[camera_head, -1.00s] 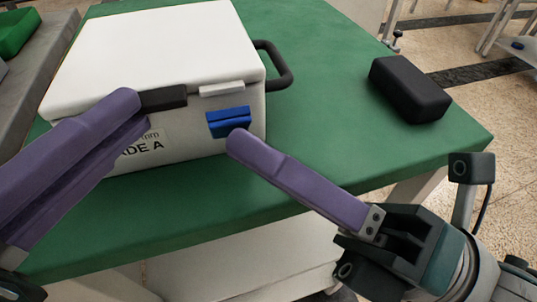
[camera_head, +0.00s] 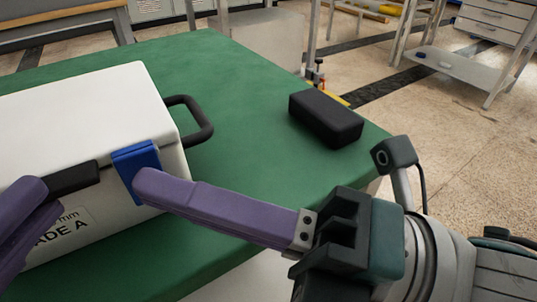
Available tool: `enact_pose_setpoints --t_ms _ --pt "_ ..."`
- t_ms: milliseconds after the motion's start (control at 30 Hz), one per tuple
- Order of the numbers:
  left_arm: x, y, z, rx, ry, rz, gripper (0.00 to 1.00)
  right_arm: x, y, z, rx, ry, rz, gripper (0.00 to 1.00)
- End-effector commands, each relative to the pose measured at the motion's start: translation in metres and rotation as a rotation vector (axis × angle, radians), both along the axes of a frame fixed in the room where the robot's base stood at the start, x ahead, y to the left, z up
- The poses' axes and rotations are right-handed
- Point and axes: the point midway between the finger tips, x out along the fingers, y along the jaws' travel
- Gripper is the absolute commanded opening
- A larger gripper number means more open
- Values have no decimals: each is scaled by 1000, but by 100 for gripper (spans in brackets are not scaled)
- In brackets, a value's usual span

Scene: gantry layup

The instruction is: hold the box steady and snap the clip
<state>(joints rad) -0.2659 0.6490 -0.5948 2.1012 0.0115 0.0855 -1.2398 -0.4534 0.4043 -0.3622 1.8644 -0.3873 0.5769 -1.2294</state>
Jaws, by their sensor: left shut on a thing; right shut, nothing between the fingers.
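The white box (camera_head: 90,110) stands on the green table at the left, its lid down. Its blue clip (camera_head: 136,160) stands upright across the lid's front edge near the right corner. My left gripper (camera_head: 42,192) is at the far left, shut on the black front handle (camera_head: 74,178) of the box; its fingers are partly cut off by the frame. My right gripper (camera_head: 145,184) is shut and empty, its purple fingertips at the lower part of the clip, seemingly touching it. The fingertips hide the clip's lower right part.
A black block (camera_head: 326,118) lies on the green table (camera_head: 240,140) to the right of the box. A black side handle (camera_head: 196,118) juts from the box's right side. The table behind the box is clear.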

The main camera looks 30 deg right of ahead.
Motion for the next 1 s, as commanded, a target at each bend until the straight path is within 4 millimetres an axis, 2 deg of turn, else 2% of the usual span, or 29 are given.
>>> enact_pose_setpoints --t_ms 267,467,700,1000 --pt "0 0 0 -1 -1 0 0 -8 0 0 1 2 -1 0" --pt "0 0 0 -1 -1 0 0 -45 2 -1 2 8 -1 0" --pt "0 0 0 0 0 0 0 -85 -39 -1 -3 7 0 0" --pt "0 0 0 0 0 0 0 -112 -64 0 -1 2 0 0"
